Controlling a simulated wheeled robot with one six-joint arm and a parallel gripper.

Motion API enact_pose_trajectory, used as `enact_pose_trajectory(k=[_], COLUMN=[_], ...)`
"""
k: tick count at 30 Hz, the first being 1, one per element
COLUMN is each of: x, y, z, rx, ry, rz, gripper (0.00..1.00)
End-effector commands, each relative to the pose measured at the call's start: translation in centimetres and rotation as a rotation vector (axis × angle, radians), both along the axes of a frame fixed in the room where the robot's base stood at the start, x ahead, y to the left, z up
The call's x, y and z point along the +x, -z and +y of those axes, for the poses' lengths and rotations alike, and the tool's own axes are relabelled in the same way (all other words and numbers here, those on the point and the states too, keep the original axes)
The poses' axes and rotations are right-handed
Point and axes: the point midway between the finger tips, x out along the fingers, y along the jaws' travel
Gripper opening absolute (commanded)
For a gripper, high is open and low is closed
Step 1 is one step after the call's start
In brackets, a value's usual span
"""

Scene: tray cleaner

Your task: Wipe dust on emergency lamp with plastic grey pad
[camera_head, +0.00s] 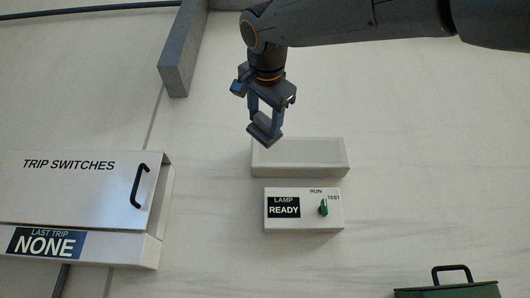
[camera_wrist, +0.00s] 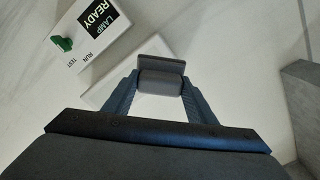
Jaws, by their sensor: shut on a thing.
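My gripper (camera_head: 265,125) is shut on the grey pad (camera_head: 264,133), just above the upper left of the emergency lamp. In the wrist view my gripper (camera_wrist: 160,88) has the grey pad (camera_wrist: 161,72) between its fingertips. The emergency lamp is a pale long box (camera_head: 305,158) on the wall; part of it shows in the wrist view (camera_wrist: 105,88) behind the left finger. I cannot tell whether the pad touches the lamp. No dust can be made out at this size. Below the lamp is a white control box (camera_head: 304,222) reading LAMP READY, with a green knob (camera_head: 323,208).
A white TRIP SWITCHES cabinet (camera_head: 75,185) with a black handle (camera_head: 140,185) stands out at the left. A grey beam (camera_head: 184,50) juts out at the upper left. A green case (camera_head: 450,290) shows at the bottom right. The wall right of the lamp is clear.

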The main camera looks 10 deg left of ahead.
Motion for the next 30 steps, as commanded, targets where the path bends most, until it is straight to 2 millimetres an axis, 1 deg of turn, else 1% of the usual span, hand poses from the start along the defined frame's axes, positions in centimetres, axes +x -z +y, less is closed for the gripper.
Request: enact_pose_trajectory(k=[13,17,20,30], x=[0.0,0.4,1.1,4.4], y=[-0.1,-0.2,-0.5,-1.4], z=[0.0,0.1,0.2,1.0], rx=[0.000,0.000,-0.001,-0.001], ry=[0.001,0.002,0.004,0.004], rz=[-0.001,0.001,0.000,0.000], gripper=[0.33,0.33,0.33,0.33])
